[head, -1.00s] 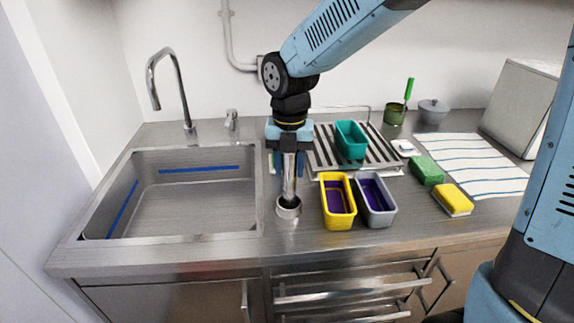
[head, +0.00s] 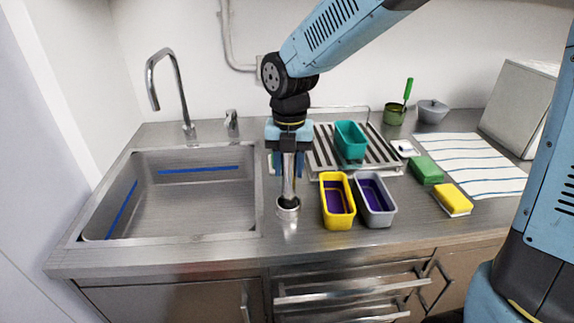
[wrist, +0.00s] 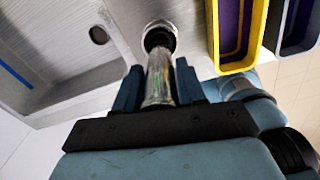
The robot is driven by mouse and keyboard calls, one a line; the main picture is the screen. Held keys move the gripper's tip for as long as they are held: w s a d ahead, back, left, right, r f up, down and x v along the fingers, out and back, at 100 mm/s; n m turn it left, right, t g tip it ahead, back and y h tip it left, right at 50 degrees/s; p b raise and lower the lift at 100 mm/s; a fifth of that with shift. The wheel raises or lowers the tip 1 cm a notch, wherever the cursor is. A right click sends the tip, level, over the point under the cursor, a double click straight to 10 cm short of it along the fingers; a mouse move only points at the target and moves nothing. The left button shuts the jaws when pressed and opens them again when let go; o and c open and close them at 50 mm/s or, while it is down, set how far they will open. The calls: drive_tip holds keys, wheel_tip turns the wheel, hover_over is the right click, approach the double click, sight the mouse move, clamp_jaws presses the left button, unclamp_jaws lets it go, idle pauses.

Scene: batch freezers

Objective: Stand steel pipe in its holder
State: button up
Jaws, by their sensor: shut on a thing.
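The steel pipe (head: 289,182) is a shiny metal tube, upright in the head view. My gripper (head: 289,160) points down and is shut on its upper part. The holder (head: 288,206) is a small round metal cup on the counter between the sink and the yellow container. The pipe's lower end is at the holder's mouth and looks inside its rim; how deep it sits is hidden. In the wrist view the pipe (wrist: 158,82) is between my fingers (wrist: 158,88), with its far end at the dark opening of the holder (wrist: 160,32).
A yellow container (head: 338,222) and a grey container (head: 376,216) stand close right of the holder. The sink (head: 258,190) is to the left. A teal container (head: 350,141) stands on a slatted rack behind. Green and yellow sponges (head: 452,197) lie farther right.

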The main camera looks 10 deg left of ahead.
drive_tip(key=shift+f, duration=0.55)
drive_tip(key=o, duration=0.7)
drive_tip(key=shift+c, duration=0.2)
drive_tip(key=shift+r, duration=5.5)
drive_tip(key=s+d+r+n+t, duration=0.1)
drive_tip(key=s+d+n, duration=0.4)
drive_tip(key=d+n, duration=1)
drive_tip(key=s+d+r+n+t, duration=0.2)
drive_tip(key=s+d+n+t, duration=0.2)
drive_tip(key=d+n, duration=1.1)
drive_tip(key=s+n, duration=0.2)
drive_tip(key=n, duration=0.3)
drive_tip(key=shift+r+n+t, duration=0.15)
drive_tip(key=shift+n+t, duration=0.15)
